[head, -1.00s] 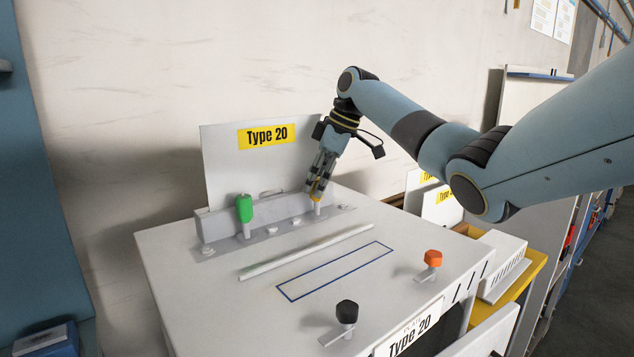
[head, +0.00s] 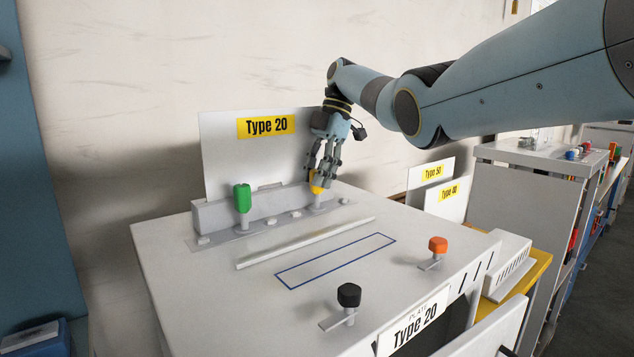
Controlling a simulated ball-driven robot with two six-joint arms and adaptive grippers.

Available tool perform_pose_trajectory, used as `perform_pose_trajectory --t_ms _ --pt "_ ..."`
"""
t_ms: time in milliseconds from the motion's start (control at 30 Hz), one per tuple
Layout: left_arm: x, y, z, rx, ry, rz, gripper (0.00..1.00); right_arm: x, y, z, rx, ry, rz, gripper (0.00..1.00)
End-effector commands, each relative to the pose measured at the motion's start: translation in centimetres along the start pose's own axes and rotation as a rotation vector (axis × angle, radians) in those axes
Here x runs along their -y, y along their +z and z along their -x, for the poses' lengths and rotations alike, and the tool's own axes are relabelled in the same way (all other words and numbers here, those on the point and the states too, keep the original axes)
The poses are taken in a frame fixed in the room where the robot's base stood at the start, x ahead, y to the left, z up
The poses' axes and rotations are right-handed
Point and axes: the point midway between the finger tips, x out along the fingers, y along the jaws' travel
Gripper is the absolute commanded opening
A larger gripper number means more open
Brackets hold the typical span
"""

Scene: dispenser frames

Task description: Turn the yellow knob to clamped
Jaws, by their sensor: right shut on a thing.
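The yellow knob (head: 317,187) stands on a grey post at the back of the white Type 20 dispenser top (head: 210,275). My right gripper (head: 321,180) comes down on it from above, and its fingers are shut on the knob. The fingers hide much of the knob's upper part. The green knob (head: 242,198) stands on its post to the left, apart from the gripper. My left gripper is not in view.
An orange knob (head: 438,244) and a black knob (head: 349,295) stand near the front edge. A thin white bar (head: 305,243) and a blue-outlined rectangle (head: 336,261) lie between. The upright Type 20 panel (head: 225,160) stands close behind the gripper.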

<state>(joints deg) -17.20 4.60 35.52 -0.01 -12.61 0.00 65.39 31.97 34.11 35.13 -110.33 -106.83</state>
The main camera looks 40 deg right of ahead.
Motion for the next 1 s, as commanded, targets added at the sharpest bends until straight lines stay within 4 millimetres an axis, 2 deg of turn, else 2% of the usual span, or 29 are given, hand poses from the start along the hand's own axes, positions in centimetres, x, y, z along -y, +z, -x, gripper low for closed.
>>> perform_pose_trajectory --t_ms 233,767,800,867,1000 --pt "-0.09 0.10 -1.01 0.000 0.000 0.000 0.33 -0.08 -0.03 -0.07 0.000 -0.030 0.079 0.00" --pt "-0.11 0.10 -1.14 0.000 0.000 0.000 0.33 -0.03 -0.02 -0.01 0.001 -0.041 0.101 0.00" --pt "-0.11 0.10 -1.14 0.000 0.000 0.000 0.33 -0.03 -0.02 -0.01 0.001 -0.041 0.100 0.33" --pt "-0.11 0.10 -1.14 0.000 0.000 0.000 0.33 -0.03 -0.01 -0.02 0.001 -0.041 0.100 0.39" --pt "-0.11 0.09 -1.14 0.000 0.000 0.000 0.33 -0.02 -0.01 -0.02 0.001 -0.041 0.100 0.39"
